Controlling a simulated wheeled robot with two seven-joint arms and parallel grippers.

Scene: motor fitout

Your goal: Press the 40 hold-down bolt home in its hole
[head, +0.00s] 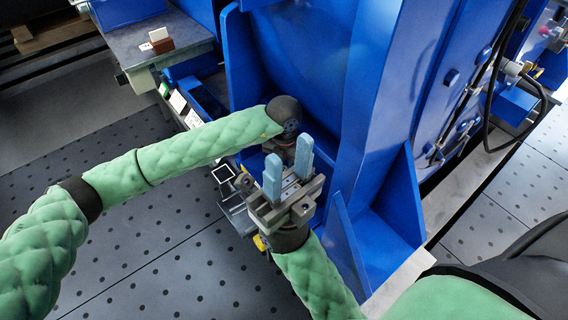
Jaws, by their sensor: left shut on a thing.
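My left arm comes in from the left and bends down at a dark wrist. My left gripper (279,149) hangs below that wrist, mostly hidden behind my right gripper. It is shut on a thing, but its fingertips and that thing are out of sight. My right gripper (288,162) points up in front of it. Its two light-blue fingers stand apart with nothing between them. I cannot make out the 40 hold-down bolt or its hole, and cannot tell how deep the bolt sits.
A large blue machine frame (385,110) with ribs rises close beside both grippers. A grey bench (130,45) at upper left carries a small brown-and-white block (160,40). Black cables (490,75) hang at right. The dotted floor (150,262) at lower left is clear.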

